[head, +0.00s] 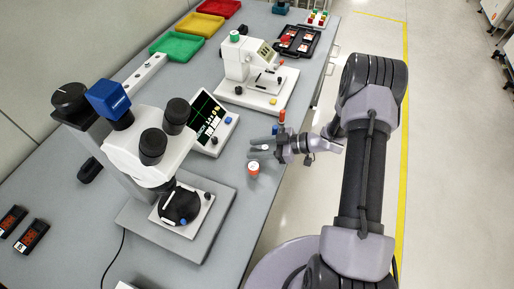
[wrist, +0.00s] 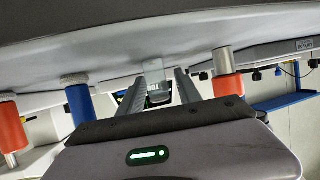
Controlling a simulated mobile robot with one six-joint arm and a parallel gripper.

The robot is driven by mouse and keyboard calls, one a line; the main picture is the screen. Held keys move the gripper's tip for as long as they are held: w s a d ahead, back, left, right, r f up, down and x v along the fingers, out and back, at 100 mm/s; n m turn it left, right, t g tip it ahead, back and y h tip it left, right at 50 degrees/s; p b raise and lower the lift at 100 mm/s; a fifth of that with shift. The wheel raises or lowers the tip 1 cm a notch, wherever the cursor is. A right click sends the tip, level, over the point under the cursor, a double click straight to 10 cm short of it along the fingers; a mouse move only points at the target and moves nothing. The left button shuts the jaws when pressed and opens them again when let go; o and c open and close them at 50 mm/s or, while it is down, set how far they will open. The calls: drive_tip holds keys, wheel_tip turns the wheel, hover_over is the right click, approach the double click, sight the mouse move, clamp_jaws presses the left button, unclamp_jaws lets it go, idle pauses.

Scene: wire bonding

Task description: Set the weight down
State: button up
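My gripper (head: 261,146) reaches in from the right over the near edge of the bench, low above the surface, its fingers pointing left. A small pale piece, which I take to be the weight (head: 266,147), shows between the fingers and is mostly hidden by them. The wrist view looks upside down, with the bench along the top. There my gripper (wrist: 158,85) has a small silver-grey labelled weight (wrist: 158,93) between its two dark fingers, close to the bench surface. I cannot tell whether its base touches the bench.
A short white-and-orange post (head: 253,169) stands close beside the fingers; an orange-topped one (head: 282,116) stands beyond. A blue post (wrist: 80,100) shows in the wrist view. A screen unit (head: 212,122), a microscope (head: 150,150) and a white machine (head: 255,75) stand farther in.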

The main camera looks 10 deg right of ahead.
drive_tip(key=p+v, duration=0.2)
drive_tip(key=v, duration=0.4)
drive_tip(key=p+v, duration=0.2)
drive_tip(key=v, duration=0.4)
drive_tip(key=shift+a+r, duration=0.1)
drive_tip(key=shift+r, duration=0.15)
drive_tip(key=w+d+r+m+t+h, duration=0.2)
drive_tip(key=w+r+t+h, duration=0.1)
drive_tip(key=w+r, duration=0.3)
drive_tip(key=w+d+r+m+t+h, duration=0.2)
drive_tip(key=w+r+h, duration=0.2)
drive_tip(key=w+r, duration=0.3)
wheel_tip(320, 180, up, 15)
drive_tip(key=s+d+m+t+h, duration=0.1)
drive_tip(key=s+m+h, duration=0.2)
drive_tip(key=m+h, duration=0.35)
drive_tip(key=s+a+r+m+g+h, duration=0.1)
drive_tip(key=s+a+r+m, duration=0.2)
drive_tip(key=s, duration=0.5)
drive_tip(key=s+a+r+m+g, duration=0.1)
drive_tip(key=s+a+m+g, duration=0.2)
drive_tip(key=s, duration=0.6)
drive_tip(key=s+a+f+m+g+y, duration=0.1)
drive_tip(key=s+a+y, duration=0.3)
drive_tip(key=s+a, duration=0.8)
drive_tip(key=shift+s+a+f, duration=0.15)
drive_tip(key=shift+s+f, duration=0.45)
drive_tip(key=shift+f, duration=0.25)
